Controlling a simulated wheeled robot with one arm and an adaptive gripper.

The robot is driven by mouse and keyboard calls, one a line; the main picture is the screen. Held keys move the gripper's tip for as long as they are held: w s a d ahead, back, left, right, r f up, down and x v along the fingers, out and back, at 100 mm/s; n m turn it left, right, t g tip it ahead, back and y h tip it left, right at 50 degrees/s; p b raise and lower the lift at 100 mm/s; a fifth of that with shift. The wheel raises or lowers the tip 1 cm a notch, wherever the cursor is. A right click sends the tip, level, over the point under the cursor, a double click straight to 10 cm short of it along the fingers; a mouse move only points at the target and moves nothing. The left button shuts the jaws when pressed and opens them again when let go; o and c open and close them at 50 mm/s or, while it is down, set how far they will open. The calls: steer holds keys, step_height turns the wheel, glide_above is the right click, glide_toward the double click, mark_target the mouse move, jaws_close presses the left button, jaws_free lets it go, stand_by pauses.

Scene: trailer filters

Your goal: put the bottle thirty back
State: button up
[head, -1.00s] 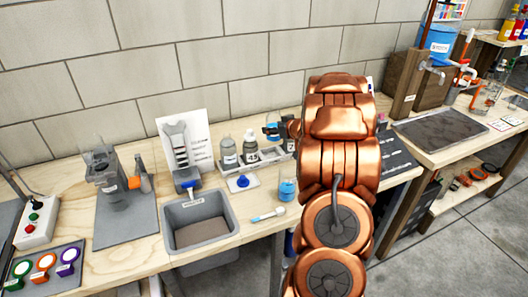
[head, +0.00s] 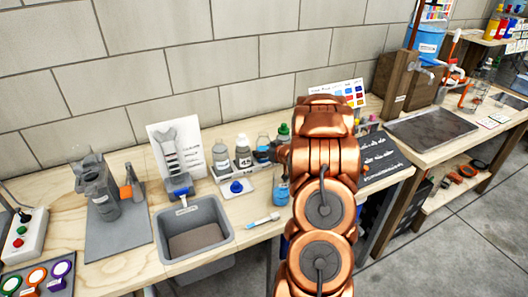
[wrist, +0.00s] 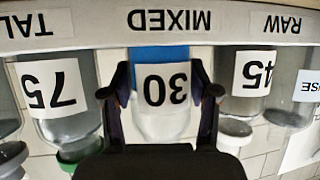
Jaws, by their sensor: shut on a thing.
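My gripper (wrist: 160,92) is shut around the bottle labelled 30 (wrist: 163,124), with one dark finger on each side. The picture in the wrist view is upside down. The bottle has blue liquid at its base, behind the rack's strip (wrist: 100,25) at the word MIXED. Whether its base rests on the rack cannot be told. The grey rack (head: 226,176) is partly hidden too.
Bottle 75 (wrist: 62,100) and bottle 45 (wrist: 250,80) stand close on either side. A grey basin (head: 190,232) is at left.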

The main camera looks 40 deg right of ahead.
steer(key=shift+f, duration=0.2)
steer(key=shift+f, duration=0.1)
steer(key=o, duration=1.3)
steer(key=shift+c, duration=0.2)
steer(key=shift+s+r, duration=0.3)
steer(key=shift+s, duration=0.15)
steer(key=b+v, duration=0.1)
steer(key=v, duration=1)
steer(key=shift+b, duration=0.3)
steer(key=shift+a, duration=0.1)
